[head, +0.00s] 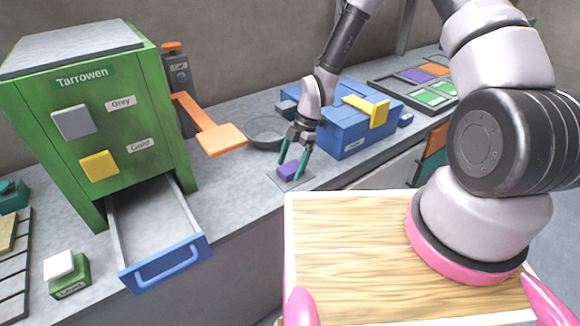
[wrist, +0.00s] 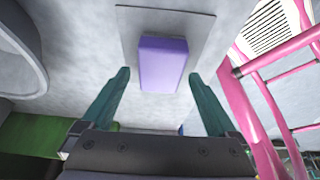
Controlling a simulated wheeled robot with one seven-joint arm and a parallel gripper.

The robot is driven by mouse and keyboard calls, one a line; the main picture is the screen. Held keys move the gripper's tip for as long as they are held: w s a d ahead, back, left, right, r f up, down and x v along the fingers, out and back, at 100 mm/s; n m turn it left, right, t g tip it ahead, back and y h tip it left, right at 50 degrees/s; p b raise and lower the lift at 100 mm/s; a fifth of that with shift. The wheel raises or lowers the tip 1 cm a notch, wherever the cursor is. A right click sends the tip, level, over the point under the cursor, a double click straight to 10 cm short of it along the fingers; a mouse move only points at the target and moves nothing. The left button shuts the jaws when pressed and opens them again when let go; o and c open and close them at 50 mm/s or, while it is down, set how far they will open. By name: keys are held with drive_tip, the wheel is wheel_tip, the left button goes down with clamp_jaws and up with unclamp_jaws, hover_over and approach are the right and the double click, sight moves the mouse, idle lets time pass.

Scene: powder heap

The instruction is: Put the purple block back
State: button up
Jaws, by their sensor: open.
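The purple block (head: 289,170) lies on a thin grey plate (head: 299,181) near the front edge of the counter. My gripper (head: 292,168) is directly above it, with its teal fingers open and pointing down. In the wrist view the purple block (wrist: 163,64) shows just beyond and between the open fingertips of my gripper (wrist: 159,75), and the grey plate (wrist: 196,28) shows around it. A tray (head: 455,98) with purple, orange and green squares stands at the back right.
A green cabinet (head: 140,172) labelled Tarrowen stands at left with its blue-fronted drawer (head: 168,262) pulled out. A grey round dish (head: 264,133) and a blue box (head: 345,125) with a yellow part (head: 378,110) stand close behind my gripper. An orange paddle (head: 221,139) juts out left of the dish.

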drive_tip(key=v, duration=1.1)
drive_tip(key=shift+r, duration=0.2)
drive_tip(key=d+r+m+t+h, duration=0.1)
drive_tip(key=d+r+m+t, duration=0.1)
drive_tip(key=d+r+m, duration=0.45)
drive_tip(key=s+d+r+m+t+h, duration=0.1)
drive_tip(key=d+r+m, duration=0.15)
drive_tip(key=r, duration=0.65)
drive_tip(key=d+r+m+t, duration=0.2)
drive_tip(key=d+r+m, duration=0.25)
drive_tip(key=r, duration=0.25)
drive_tip(key=s+d+r+m+t, duration=0.2)
drive_tip(key=s+d+r+m, duration=0.1)
drive_tip(key=s+r+m, duration=0.4)
drive_tip(key=s+d+r+m+t, duration=0.2)
drive_tip(key=s+r+m, duration=0.4)
drive_tip(key=r+m, duration=0.2)
drive_tip(key=shift+s+d+t, duration=0.35)
drive_tip(key=shift+t, duration=0.05)
drive_tip(key=shift+m, duration=0.25)
